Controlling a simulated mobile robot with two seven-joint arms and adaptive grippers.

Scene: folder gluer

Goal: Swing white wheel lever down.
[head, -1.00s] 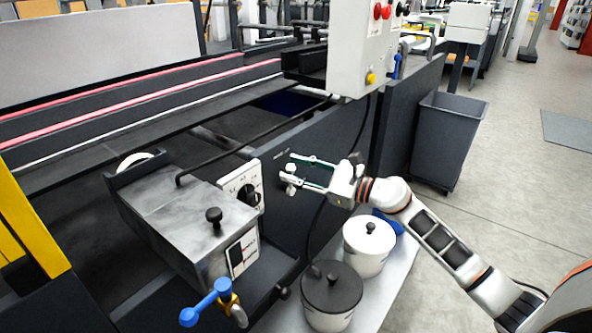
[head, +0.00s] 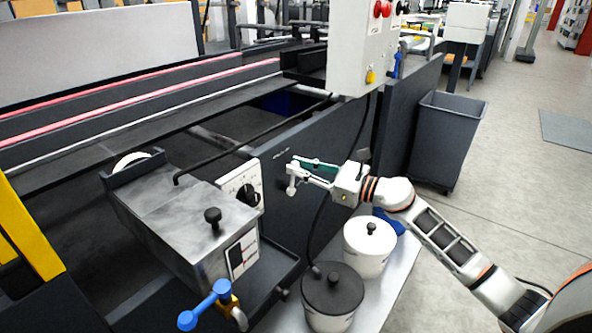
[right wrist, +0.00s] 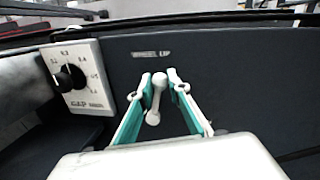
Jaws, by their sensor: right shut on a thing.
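The white wheel lever (right wrist: 154,98) is a short stick with rounded ends on the dark machine panel, below the words WHEEL UP. In the right wrist view it stands nearly upright, leaning slightly, between the tips of my right gripper (right wrist: 164,92). The gripper's teal-lined fingers are shut on it. In the head view my right gripper (head: 297,172) reaches in from the right to the panel, and its fingertips partly hide the lever. My left gripper is not in view.
A white GAP dial (right wrist: 78,77) sits left of the lever; it also shows in the head view (head: 243,190). A metal glue box (head: 185,215) with a blue valve stands at left. Two lidded pots (head: 368,250) (head: 332,300) stand below my right arm. A grey bin (head: 447,140) is behind.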

